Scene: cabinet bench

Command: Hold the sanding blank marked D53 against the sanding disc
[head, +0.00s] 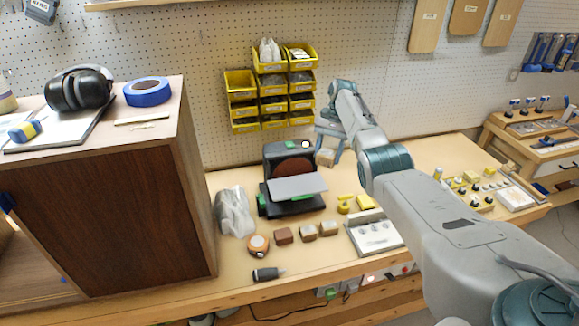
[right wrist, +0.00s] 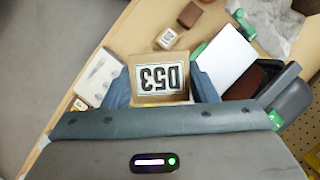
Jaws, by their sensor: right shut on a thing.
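The sanding blank marked D53 (right wrist: 158,78) is a tan block with a white label, clamped between the blue fingers of my right gripper (right wrist: 161,88) in the right wrist view. In the head view that gripper (head: 328,146) holds the blank (head: 325,158) above the bench, beside the sander's right rear. The sander (head: 272,155) is black and green with a grey table (head: 298,187). Its brown sanding disc (head: 292,168) is partly hidden behind the table; it also shows in the right wrist view (right wrist: 244,84). The blank appears apart from the disc. My left gripper is not in view.
A clear bag (head: 234,212) stands left of the sander. Yellow bins (head: 241,84) hang behind. A tall brown cabinet (head: 110,205) fills the left.

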